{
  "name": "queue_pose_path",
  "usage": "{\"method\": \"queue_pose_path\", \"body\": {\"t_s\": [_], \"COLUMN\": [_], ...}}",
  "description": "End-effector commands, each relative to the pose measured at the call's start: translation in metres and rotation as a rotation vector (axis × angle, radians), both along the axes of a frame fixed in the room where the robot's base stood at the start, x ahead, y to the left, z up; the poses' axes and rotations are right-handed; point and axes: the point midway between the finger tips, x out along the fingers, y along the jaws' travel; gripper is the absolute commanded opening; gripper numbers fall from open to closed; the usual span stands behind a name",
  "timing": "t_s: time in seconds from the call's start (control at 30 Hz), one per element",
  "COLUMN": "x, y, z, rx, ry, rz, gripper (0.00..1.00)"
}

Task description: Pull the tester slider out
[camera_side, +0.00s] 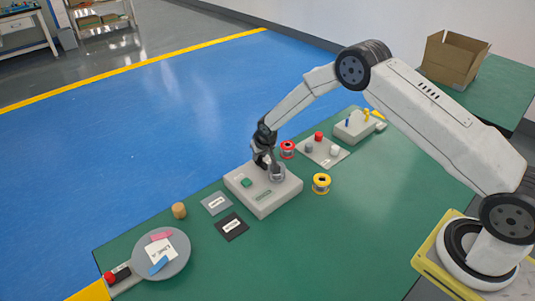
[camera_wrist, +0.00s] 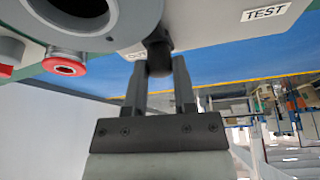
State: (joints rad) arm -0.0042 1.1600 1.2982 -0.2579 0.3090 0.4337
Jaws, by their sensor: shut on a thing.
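The tester is a pale grey box (camera_side: 262,201) in the middle of the green table, with a round grey cup (camera_side: 278,174) and a green button (camera_side: 246,182) on top. My gripper (camera_side: 263,160) is at the box's far side, beside the cup. In the wrist view, my gripper (camera_wrist: 158,72) is shut on the dark slider knob (camera_wrist: 157,50), which sits between the fingertips at the tester's edge. How far the slider is out cannot be told.
A red spool (camera_side: 287,149) stands close behind the tester and a yellow spool (camera_side: 321,183) to its right. Two labelled mats (camera_side: 232,226) lie in front. A round grey plate (camera_side: 176,262) is at the near left.

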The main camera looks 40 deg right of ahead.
Motion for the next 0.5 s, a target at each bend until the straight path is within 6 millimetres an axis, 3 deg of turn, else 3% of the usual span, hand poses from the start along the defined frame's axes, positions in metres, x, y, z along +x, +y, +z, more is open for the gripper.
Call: {"method": "queue_pose_path", "body": {"t_s": [0.2, 0.5], "x": [0.016, 0.020], "y": [0.000, 0.000], "z": [0.001, 0.002], "rx": [0.001, 0.001], "ry": [-0.004, -0.011], "rz": [0.002, 0.003], "gripper": [0.00, 0.00]}}
